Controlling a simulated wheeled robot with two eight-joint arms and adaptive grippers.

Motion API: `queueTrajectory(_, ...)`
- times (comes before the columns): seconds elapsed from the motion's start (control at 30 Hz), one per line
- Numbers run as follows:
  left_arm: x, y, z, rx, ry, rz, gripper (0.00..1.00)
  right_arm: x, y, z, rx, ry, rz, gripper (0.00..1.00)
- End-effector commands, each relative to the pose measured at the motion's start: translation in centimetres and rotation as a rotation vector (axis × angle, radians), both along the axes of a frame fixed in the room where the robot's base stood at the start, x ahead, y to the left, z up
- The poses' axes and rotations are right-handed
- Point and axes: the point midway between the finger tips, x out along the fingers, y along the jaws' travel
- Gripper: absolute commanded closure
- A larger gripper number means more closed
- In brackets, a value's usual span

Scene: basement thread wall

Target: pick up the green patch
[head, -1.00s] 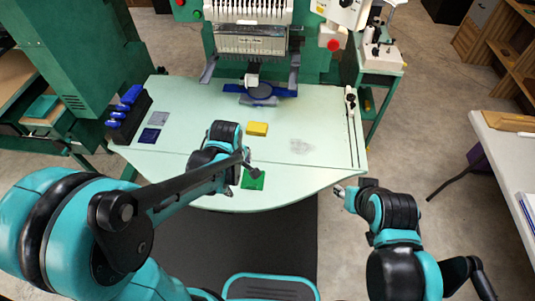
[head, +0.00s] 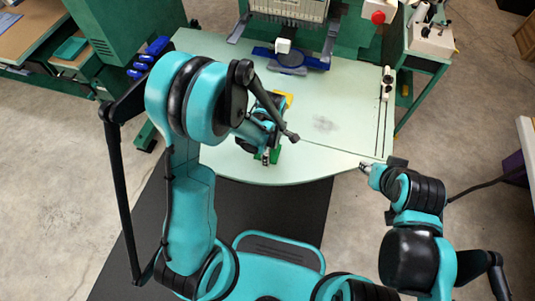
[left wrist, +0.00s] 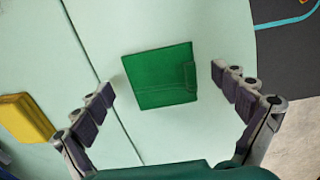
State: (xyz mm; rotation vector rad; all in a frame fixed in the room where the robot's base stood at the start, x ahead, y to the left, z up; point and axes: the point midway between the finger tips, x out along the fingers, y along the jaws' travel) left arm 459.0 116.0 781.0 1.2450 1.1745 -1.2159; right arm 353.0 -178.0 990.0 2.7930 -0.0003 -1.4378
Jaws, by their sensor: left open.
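The green patch (left wrist: 160,77) lies flat on the pale green table, between the spread fingers of my left gripper (left wrist: 163,80) in the left wrist view. The fingers are open, one on each side of the patch, with nothing between them held. In the head view my left gripper (head: 266,156) is over the patch, and only a bit of the green patch (head: 275,155) shows beside it. My right gripper (head: 367,168) is at the table's front right edge, away from the patch; its fingers are too small to read.
A yellow block (left wrist: 25,117) lies on the table to the left in the wrist view, partly hidden by my arm in the head view. The embroidery machine (head: 288,45) stands behind. The table's right half (head: 345,105) is mostly clear.

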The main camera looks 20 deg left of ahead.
Motion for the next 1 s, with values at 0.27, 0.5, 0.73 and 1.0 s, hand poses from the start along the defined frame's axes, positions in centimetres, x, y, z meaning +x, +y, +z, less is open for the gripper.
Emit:
queueTrajectory(0.27, -0.02, 0.01, 0.03, 0.000, 0.000, 0.000, 0.20, 0.02, 0.00, 0.10, 0.000, 0.000, 0.000, 0.60)
queueTrajectory(0.5, -0.01, 0.01, 0.03, 0.000, 0.000, 0.000, 0.67, 0.02, 0.00, 0.09, 0.000, 0.000, 0.000, 0.60)
queueTrajectory(0.73, 0.00, 0.01, 0.03, 0.000, -0.001, 0.000, 0.89, 0.01, 0.00, 0.08, 0.000, 0.000, 0.000, 0.60)
queueTrajectory(1.0, 0.01, 0.01, 0.02, 0.000, -0.001, 0.000, 0.94, 0.02, 0.00, 0.08, 0.000, 0.000, 0.000, 0.60)
